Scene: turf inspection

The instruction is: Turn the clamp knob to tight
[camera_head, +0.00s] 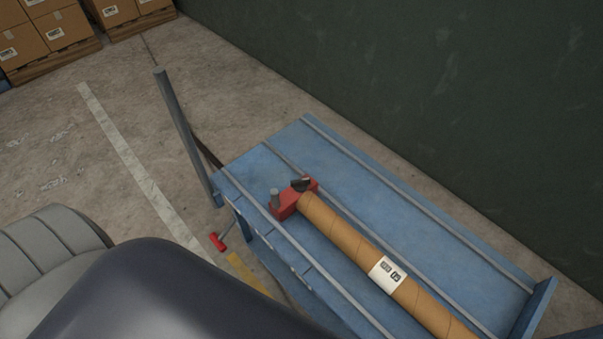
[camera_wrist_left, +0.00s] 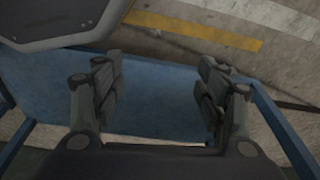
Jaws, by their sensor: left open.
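A red clamp (camera_head: 286,203) sits on the blue bench (camera_head: 262,165) at the end of a long brown cardboard tube. A dark knob (camera_head: 301,184) is on top of the clamp, and a grey post stands up at its left side. The knob's marking is too small to read. My left gripper (camera_wrist_left: 160,95) shows in the left wrist view with its two fingers wide apart and nothing between them. A blue panel lies beyond the fingers. The clamp and knob do not show in that view. My right gripper is in neither view.
The brown tube (camera_head: 349,242) with a white label lies along the bench between metal rails. A red-handled crank (camera_head: 218,241) sticks out at the bench's left side. A grey upright post (camera_head: 180,125) stands at its far left corner. A dark green wall (camera_head: 430,90) runs behind.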

